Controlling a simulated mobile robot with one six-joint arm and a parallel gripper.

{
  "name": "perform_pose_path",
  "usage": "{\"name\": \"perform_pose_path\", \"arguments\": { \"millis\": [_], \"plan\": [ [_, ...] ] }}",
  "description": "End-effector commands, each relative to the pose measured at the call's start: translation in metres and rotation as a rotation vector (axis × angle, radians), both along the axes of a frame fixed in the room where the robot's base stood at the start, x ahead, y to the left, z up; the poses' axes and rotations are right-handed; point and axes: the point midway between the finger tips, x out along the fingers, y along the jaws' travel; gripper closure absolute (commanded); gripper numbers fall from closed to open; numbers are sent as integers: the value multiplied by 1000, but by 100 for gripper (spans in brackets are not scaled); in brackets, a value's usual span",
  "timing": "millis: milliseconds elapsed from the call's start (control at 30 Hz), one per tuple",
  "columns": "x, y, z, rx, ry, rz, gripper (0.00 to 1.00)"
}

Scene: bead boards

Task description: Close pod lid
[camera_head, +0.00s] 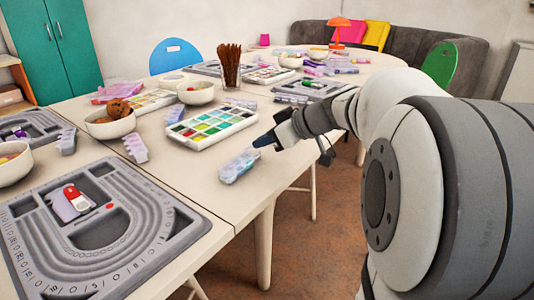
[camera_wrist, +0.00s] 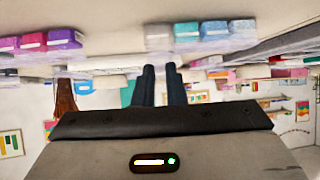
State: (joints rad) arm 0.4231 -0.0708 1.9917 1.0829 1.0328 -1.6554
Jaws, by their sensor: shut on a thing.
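A small translucent pod box (camera_head: 238,166) in pale blue and lilac lies near the front edge of the table, in the middle of the head view. My gripper (camera_head: 264,140) reaches in from the right, at the box's upper right end. The lid's exact angle cannot be told.
A white paint palette (camera_head: 211,125) lies just behind the box. A grey bead board (camera_head: 150,245) covers the near left of the table. Bowls (camera_head: 110,125), another pod strip (camera_head: 135,148) and a cup of brown sticks (camera_head: 230,70) stand further back.

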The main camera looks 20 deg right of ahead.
Motion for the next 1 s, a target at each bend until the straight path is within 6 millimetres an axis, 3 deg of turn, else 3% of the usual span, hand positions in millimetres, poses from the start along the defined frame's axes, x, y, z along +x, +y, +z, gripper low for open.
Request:
{"name": "perform_pose_path", "arguments": {
  "millis": [33,500,1000],
  "plan": [
    [-1,-1,-10,16,-13,-2,100],
    [-6,-5,-16,144,-155,-1,100],
    [-6,-6,-17,161,-176,-1,100]
  ]
}}
